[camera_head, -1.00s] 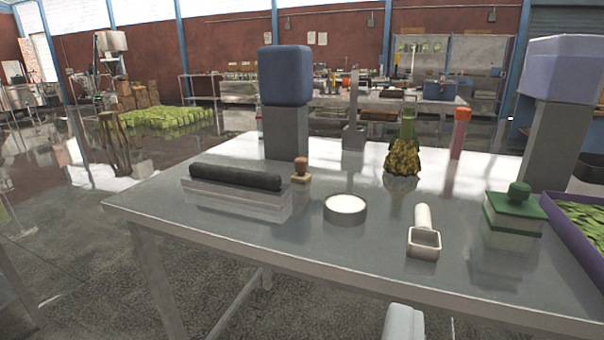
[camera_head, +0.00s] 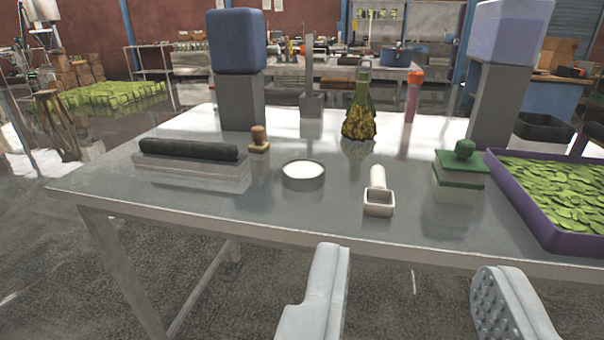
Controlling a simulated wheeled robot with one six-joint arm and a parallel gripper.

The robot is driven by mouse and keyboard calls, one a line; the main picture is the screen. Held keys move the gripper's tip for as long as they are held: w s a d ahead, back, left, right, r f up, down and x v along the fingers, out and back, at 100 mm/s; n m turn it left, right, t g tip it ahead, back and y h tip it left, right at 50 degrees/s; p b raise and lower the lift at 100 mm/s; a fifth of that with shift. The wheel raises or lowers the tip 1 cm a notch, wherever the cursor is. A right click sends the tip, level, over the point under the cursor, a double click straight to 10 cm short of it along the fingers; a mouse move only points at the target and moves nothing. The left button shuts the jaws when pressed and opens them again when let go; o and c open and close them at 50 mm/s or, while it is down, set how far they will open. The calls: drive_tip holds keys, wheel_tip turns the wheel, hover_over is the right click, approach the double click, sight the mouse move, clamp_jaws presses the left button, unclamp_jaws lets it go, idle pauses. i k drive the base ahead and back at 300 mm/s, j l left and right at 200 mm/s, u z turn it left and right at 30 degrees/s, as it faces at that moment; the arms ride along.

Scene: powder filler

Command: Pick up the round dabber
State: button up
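Several small items on the metal table (camera_head: 330,215) could bear on the name round dabber, and I cannot tell for sure which it is. A small brown round-knobbed piece on a tan square base (camera_head: 258,140) stands right of a black roller. A low round grey dish with a white top (camera_head: 303,174) sits near the table's middle. A green block with a round knob (camera_head: 464,160) stands at the right. My gripper (camera_head: 410,280) is open and empty, its two pale grey fingers in front of the table's near edge, apart from all these things.
A white square scoop (camera_head: 379,195) lies near the front. The black roller (camera_head: 188,149) lies at the left. A purple tray of green leaves (camera_head: 520,205) is at the right. Tall grey posts with blue blocks (camera_head: 237,42) (camera_head: 506,35), a bottle (camera_head: 360,105) and a red-capped tube (camera_head: 412,95) stand behind.

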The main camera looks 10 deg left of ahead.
sight(259, 146)
drive_tip(key=i+j, duration=0.2)
drive_tip(key=i, duration=0.35)
drive_tip(key=i+j, duration=0.15)
drive_tip(key=i, duration=0.35)
drive_tip(key=j+u, duration=0.05)
